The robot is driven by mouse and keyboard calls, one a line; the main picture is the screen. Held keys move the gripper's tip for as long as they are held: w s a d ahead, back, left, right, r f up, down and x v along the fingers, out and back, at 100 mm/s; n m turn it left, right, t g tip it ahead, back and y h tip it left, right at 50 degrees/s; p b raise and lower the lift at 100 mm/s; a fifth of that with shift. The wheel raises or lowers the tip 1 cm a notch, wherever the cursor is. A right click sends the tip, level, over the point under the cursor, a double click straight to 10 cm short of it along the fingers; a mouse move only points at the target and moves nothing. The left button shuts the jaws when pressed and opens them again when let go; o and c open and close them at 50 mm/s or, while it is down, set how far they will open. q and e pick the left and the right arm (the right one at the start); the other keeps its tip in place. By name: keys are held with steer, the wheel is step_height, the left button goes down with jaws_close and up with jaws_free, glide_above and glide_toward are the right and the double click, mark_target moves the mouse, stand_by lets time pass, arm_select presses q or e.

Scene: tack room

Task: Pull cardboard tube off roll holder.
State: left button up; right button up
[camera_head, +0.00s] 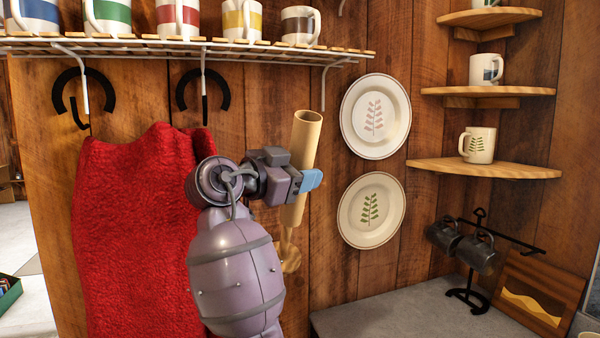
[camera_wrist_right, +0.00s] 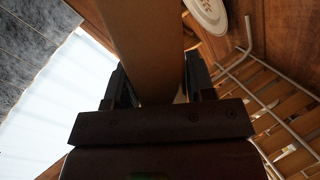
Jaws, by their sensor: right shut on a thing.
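The cardboard tube (camera_head: 306,133) is tan and nearly upright, tilted slightly to the right at its open top end. My right gripper (camera_head: 302,182) is shut on the tube around its middle, in front of the wooden wall. In the right wrist view the tube (camera_wrist_right: 145,45) runs between the two fingers of the gripper (camera_wrist_right: 150,88). A wooden piece (camera_head: 290,254), perhaps the roll holder, shows on the wall below the tube's lower end. My arm partly hides it, and I cannot tell whether the tube touches it. My left gripper is not in view.
A slatted shelf (camera_head: 200,50) with several mugs hangs above, with hooks below it. A red towel (camera_head: 135,230) hangs at left. Two plates (camera_head: 375,116) are on the wall just right of the tube. Corner shelves (camera_head: 485,168) and a grey counter (camera_head: 400,310) lie further right.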

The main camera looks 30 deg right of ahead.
mark_target(293, 140)
steer(key=shift+s+a+r+p, duration=0.1)
steer(key=shift+s+r+p, duration=0.2)
steer(key=shift+r+p, duration=0.3)
steer(key=shift+s+a+r+p, duration=0.1)
steer(key=shift+s+r+p, duration=0.25)
steer(key=shift+r, duration=0.45)
steer(key=shift+s+r+p, duration=0.2)
steer(key=shift+r+p, duration=0.2)
steer(key=shift+r, duration=0.1)
steer(key=shift+s+r+p, duration=0.15)
steer(key=shift+r+p, duration=0.25)
steer(key=shift+r, duration=0.05)
steer(key=shift+s+a+r+p, duration=0.1)
steer(key=shift+s+r+p, duration=0.15)
steer(key=shift+r+p, duration=0.15)
steer(key=shift+r, duration=0.1)
